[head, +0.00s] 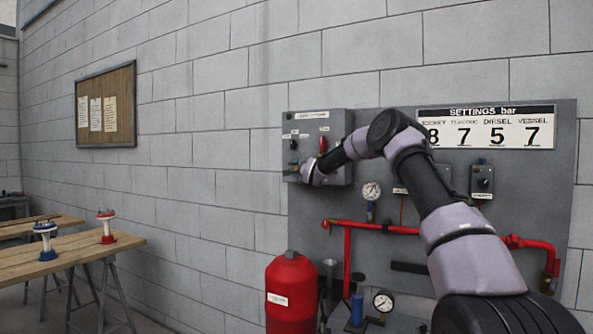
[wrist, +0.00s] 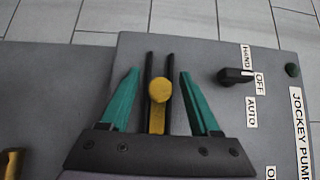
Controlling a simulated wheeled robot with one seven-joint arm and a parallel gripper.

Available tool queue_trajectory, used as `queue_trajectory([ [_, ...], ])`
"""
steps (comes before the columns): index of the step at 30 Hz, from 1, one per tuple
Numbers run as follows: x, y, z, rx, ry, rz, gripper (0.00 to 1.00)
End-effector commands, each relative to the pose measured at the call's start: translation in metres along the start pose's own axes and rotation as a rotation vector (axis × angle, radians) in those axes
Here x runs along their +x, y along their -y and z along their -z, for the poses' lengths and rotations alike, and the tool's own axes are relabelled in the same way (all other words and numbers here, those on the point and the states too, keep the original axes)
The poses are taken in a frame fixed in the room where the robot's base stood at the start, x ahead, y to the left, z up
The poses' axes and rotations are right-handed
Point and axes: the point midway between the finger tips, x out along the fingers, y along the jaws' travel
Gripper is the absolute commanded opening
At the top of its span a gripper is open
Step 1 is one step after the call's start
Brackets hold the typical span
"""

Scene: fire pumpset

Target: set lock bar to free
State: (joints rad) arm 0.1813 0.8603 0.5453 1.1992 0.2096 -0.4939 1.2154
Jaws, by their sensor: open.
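A yellow round knob, which looks like part of the lock bar (wrist: 159,90), sits between two black rails in the wrist view. A yellow strip runs from it down toward my gripper's palm. My gripper (wrist: 159,74) is open, with one teal finger on each side of the rails and gaps between. I cannot tell how deep the fingers reach, and I see no readable lock marking. In the head view my arm's end covers the lower part of the grey control box (head: 338,127), and the lock bar is hidden there.
A black selector knob (wrist: 235,76) marked HAND, OFF, AUTO stands right of my gripper, beside the JOCKEY PUMP label (wrist: 301,125). A brass part (wrist: 12,163) is at lower left. Red pipes (head: 357,225), gauges and a red tank (head: 291,290) lie below.

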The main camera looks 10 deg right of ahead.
Motion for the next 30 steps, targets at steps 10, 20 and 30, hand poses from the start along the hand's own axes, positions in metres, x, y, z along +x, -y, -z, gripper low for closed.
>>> queue_trajectory([
  [10,-0.034,0.001,0.001,-0.003,-0.001,-0.001,0.63],
  [20,-0.093,0.000,0.001,-0.002,-0.001,0.000,0.63],
  [30,-0.108,0.000,-0.001,0.000,0.001,0.000,0.63],
])
